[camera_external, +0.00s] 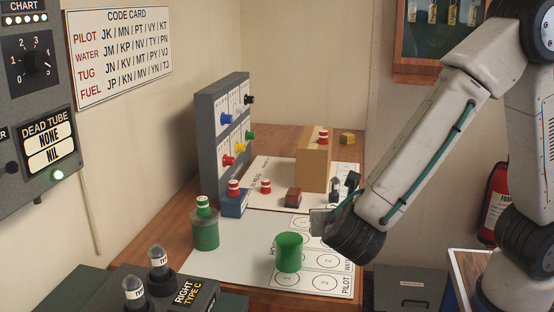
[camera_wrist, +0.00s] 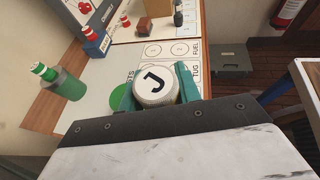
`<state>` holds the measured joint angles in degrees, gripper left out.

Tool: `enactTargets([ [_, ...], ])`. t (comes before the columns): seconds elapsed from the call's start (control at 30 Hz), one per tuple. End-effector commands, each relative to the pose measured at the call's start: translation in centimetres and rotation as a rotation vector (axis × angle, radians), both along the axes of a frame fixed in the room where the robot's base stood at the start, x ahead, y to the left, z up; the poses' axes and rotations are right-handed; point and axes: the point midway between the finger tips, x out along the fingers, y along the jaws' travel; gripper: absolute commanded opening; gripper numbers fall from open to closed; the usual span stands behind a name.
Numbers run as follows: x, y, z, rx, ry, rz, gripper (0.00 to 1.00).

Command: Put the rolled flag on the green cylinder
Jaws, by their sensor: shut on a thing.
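My gripper (camera_external: 322,221) is shut on a white round piece marked J (camera_wrist: 154,88), seen end-on between the teal fingers in the wrist view; it looks like the rolled flag. In the external view I cannot clearly make the piece out. A bright green cylinder (camera_external: 289,253) stands on the white chart, left of and lower than my gripper. Its round top shows left of the held piece in the wrist view (camera_wrist: 118,97). A darker green cylinder (camera_external: 205,236) farther left carries a green-and-white piece (camera_external: 203,206).
A blue block (camera_external: 235,207) with a red-and-white piece, a small brown block (camera_external: 293,198) and a wooden box (camera_external: 313,163) stand behind. A grey peg panel (camera_external: 212,140) rises at the back left. Dark consoles (camera_external: 190,290) fill the front left.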

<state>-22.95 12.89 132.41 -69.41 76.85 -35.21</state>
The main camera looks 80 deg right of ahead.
Motion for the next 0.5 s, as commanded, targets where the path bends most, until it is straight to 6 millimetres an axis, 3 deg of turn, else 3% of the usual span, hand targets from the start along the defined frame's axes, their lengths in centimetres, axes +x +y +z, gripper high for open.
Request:
enactTargets([
  [0.1, -3.7, -0.9, -0.1, 0.000, 0.001, -0.118, 0.12],
  [0.27, -6.1, -1.5, -0.2, 0.001, 0.001, -0.216, 0.12],
  [0.37, -5.3, -1.7, -0.2, 0.001, -0.001, -0.238, 0.12],
  [0.5, -1.9, -2.1, -0.5, 0.000, 0.000, -0.240, 0.12],
])
